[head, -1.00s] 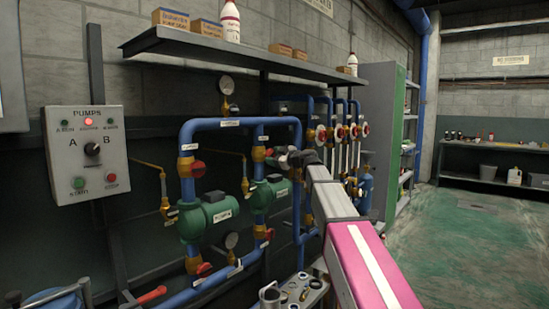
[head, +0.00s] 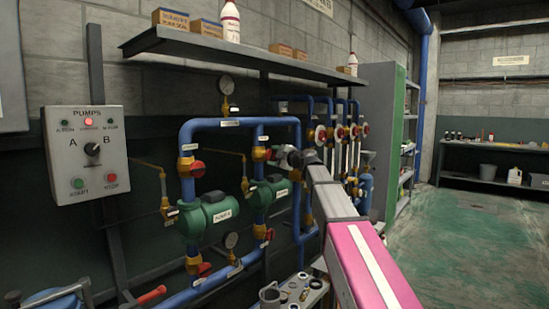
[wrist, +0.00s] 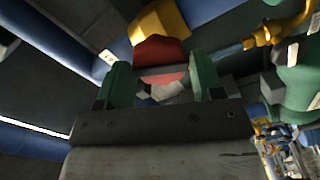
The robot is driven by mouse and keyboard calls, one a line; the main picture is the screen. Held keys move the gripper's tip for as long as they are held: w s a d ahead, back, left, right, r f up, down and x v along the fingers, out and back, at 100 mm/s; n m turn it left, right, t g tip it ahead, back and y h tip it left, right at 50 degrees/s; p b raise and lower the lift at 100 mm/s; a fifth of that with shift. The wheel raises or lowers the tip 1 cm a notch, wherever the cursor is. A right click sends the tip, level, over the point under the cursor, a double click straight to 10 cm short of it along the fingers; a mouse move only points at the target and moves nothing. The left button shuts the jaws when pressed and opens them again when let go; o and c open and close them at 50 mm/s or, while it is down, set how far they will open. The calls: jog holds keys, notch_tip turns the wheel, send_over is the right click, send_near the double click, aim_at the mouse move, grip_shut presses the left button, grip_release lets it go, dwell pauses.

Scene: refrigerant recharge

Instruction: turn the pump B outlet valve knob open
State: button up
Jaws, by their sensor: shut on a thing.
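The red pump B outlet valve knob (head: 269,153) sits on its brass valve on the blue riser above the green pump B (head: 266,192). In the wrist view the red knob (wrist: 158,52) lies between the two green fingers of my gripper (wrist: 160,66), with the brass valve body (wrist: 162,20) behind it. My gripper is shut on the knob. In the head view my gripper (head: 279,157) reaches the knob from the right, and the fingertips are small and partly hidden.
The pump A outlet knob (head: 198,168) and pump A (head: 210,214) are to the left. A gauge (head: 226,86) stands above the top pipe. Red-and-white round valves (head: 320,134) are to the right. The pump panel (head: 86,155) hangs at left. A grey shelf (head: 240,53) runs overhead.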

jog(key=shift+s+d, duration=0.1)
jog(key=n, duration=0.3)
jog(key=shift+n, duration=0.3)
jog(key=o, duration=0.9)
jog(key=v, duration=0.6)
jog(key=shift+s+d, duration=0.25)
jog(key=shift+d, duration=0.1)
